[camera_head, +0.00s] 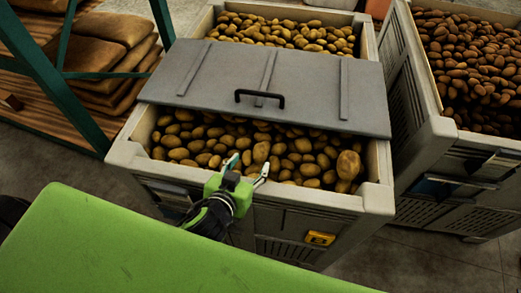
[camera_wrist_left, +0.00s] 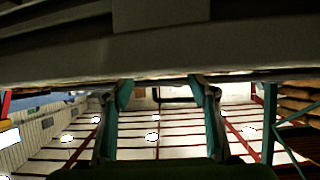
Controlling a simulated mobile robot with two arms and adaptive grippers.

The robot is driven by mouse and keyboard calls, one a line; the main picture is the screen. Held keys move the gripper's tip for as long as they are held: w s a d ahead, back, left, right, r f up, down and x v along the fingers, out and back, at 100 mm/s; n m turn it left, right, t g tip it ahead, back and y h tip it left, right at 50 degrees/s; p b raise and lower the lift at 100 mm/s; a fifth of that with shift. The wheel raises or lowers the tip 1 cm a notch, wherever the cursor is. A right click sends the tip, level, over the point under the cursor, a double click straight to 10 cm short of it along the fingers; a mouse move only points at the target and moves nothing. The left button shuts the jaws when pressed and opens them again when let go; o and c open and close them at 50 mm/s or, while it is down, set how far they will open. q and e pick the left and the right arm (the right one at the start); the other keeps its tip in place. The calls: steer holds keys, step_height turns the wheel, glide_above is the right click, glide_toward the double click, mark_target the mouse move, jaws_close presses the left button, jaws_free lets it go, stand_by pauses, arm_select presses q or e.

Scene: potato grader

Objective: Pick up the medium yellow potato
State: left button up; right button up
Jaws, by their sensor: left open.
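Many yellow-brown potatoes (camera_head: 208,143) fill the front part of the grey crate (camera_head: 378,198). One larger, paler potato (camera_head: 349,165) lies at the right end of the heap. I cannot tell which one is the medium yellow potato. My left gripper (camera_head: 248,166) is green with pale fingers, at the crate's front rim near the middle. Its fingers are spread and empty, pointing toward the potatoes. In the left wrist view the two fingers (camera_wrist_left: 161,86) stand apart with nothing between them, and no potato shows clearly. My right gripper is not in view.
A grey lid (camera_head: 330,90) with a black handle (camera_head: 259,98) covers the crate's middle; more potatoes show behind it. A second crate (camera_head: 429,125) of darker potatoes stands at the right. A shelf with sacks (camera_head: 107,45) is at the left. The crate's front rim is close to my gripper.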

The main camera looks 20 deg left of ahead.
mark_target(258, 154)
arm_select(q)
steer(key=shift+x, duration=0.85)
steer(key=shift+w+d+f, duration=0.1)
steer(key=shift+w+f, duration=0.05)
steer(key=shift+w, duration=0.4)
steer(key=shift+w+f+p, duration=0.15)
steer(key=shift+w+p, duration=0.2)
steer(key=shift+p, duration=0.15)
steer(key=p+x, duration=0.1)
steer(key=x, duration=0.3)
steer(key=shift+d, duration=0.1)
steer(key=shift+f, duration=0.1)
steer(key=c, duration=1.2)
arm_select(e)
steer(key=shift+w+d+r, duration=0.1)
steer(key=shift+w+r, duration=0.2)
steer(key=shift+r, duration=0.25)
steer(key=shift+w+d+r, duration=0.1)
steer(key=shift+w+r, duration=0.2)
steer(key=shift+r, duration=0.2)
